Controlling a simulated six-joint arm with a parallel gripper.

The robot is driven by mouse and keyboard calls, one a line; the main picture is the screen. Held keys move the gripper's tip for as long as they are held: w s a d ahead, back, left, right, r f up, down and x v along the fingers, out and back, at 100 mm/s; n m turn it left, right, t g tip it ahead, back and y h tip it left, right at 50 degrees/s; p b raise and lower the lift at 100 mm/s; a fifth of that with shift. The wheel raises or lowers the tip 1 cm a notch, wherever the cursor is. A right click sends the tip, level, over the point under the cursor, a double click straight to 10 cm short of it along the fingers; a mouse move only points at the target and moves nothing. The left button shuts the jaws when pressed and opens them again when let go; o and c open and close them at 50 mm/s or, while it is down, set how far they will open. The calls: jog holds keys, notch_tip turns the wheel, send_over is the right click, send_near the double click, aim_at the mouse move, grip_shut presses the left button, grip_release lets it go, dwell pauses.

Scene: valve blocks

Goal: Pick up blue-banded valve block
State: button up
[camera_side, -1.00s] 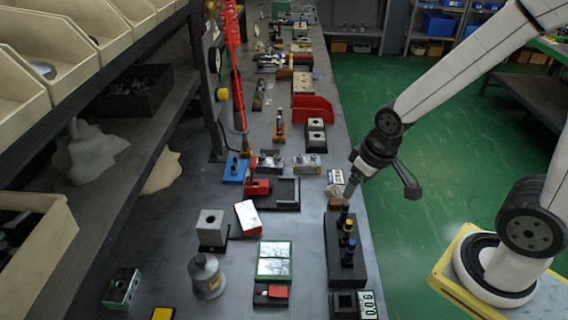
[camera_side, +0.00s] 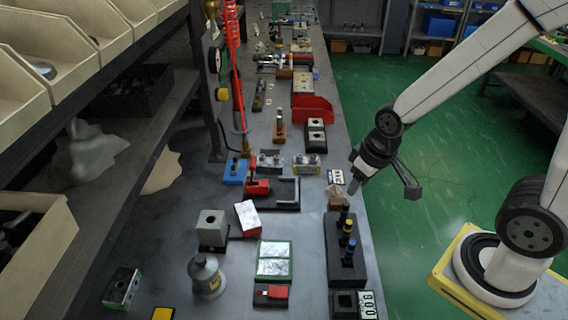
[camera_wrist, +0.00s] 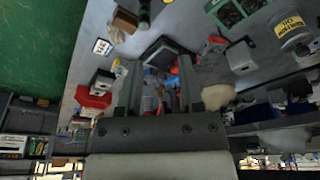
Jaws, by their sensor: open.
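The blue block with dark fittings on top (camera_side: 235,170), which looks like the blue-banded valve block, stands on the bench left of centre in the side view. A small blue patch shows between the fingers in the wrist view, too small to identify for certain. My gripper (camera_side: 353,187) is raised over the right edge of the bench, to the right of the blue block and well apart from it. In the wrist view my gripper (camera_wrist: 160,88) has its two fingers spread, with nothing held between them.
A grey valve block with a yellow band (camera_side: 308,164) stands between the blue block and my gripper. A black block with several coloured posts (camera_side: 347,262) is in front of my gripper. A red bin (camera_side: 312,110) stands farther back. Shelves and a post line the left side.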

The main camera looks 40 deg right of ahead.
dwell(0.3)
jog(key=w+d+f+n+h, duration=0.45)
jog(key=w+d+n, duration=0.3)
jog(key=n, duration=0.35)
jog(key=n+t, duration=1)
jog(key=n, duration=1.1)
send_over(270, 166)
jog(key=s+a, duration=0.1)
jog(key=s, duration=0.4)
notch_tip(270, 166, down, 10)
jog(key=shift+r, duration=0.25)
jog(key=shift+w+a+f+n+y, duration=0.3)
jog(key=shift+w+a+n+y, duration=0.1)
jog(key=shift+a, duration=0.1)
